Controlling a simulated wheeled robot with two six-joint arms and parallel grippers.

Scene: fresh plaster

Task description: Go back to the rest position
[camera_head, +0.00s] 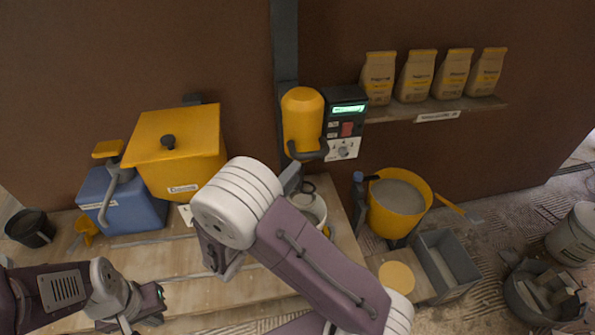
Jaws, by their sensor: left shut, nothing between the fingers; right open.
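My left gripper (140,312) is low at the left, over the front edge of the wooden worktop (170,262). It is shut and empty, and the bottom edge of the view cuts part of it off. My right arm (310,265) rises from the lower right and bends at a big white joint (238,203) in the middle. The joint and links hide most of the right gripper, so its fingers cannot be made out. Nothing is seen held by it.
A yellow lidded box (178,150), a blue container (120,202) and a black mug (31,228) stand on the worktop. A white bowl (312,212) is partly hidden behind my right arm. A yellow bucket (398,222) and grey bin (458,258) are at right. Bags (416,76) line a shelf.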

